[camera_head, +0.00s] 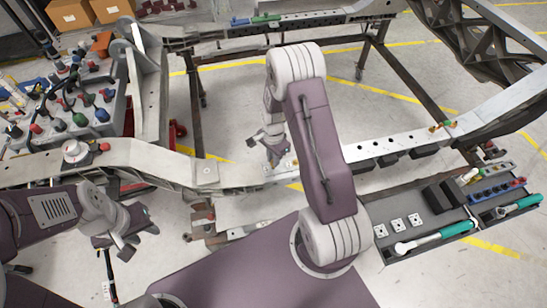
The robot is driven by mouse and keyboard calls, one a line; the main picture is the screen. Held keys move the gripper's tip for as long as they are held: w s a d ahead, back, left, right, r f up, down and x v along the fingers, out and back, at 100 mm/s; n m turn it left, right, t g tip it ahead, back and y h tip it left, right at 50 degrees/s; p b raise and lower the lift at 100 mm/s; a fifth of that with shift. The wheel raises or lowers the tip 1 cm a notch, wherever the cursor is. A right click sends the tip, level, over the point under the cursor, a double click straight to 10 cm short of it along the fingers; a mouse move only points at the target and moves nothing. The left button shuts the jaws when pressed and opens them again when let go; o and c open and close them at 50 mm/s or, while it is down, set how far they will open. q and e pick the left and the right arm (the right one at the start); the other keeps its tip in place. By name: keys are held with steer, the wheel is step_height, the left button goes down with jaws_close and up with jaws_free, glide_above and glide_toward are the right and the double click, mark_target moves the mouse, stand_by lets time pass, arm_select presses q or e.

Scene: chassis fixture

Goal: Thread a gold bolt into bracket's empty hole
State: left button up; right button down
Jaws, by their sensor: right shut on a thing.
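My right gripper (268,146) points down just above the chassis rail (350,150), near the middle of the view. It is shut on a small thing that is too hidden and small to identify. A light plate, perhaps the bracket (283,167), sits on the rail just below it. I cannot make out its holes or a gold bolt there. My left gripper (137,240) is at the lower left, in front of the rail and clear of it. Its fingers look apart and empty.
A grey tray (440,222) at the right holds white square plates (397,224), green-handled ratchets (435,237), a blue socket rack (497,190) and black blocks. A bin of coloured connectors (75,115) stands at far left.

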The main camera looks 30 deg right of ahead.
steer(key=shift+f, duration=0.25)
steer(key=shift+f+b, duration=0.5)
steer(key=shift+f, duration=0.2)
steer(key=shift+f, duration=0.15)
steer(key=n, duration=0.3)
steer(key=shift+s+p, duration=0.1)
steer(key=shift+p, duration=0.25)
steer(key=shift+n, duration=1.1)
steer(key=n, duration=0.5)
steer(key=shift+p, duration=0.3)
steer(key=shift+f, duration=0.1)
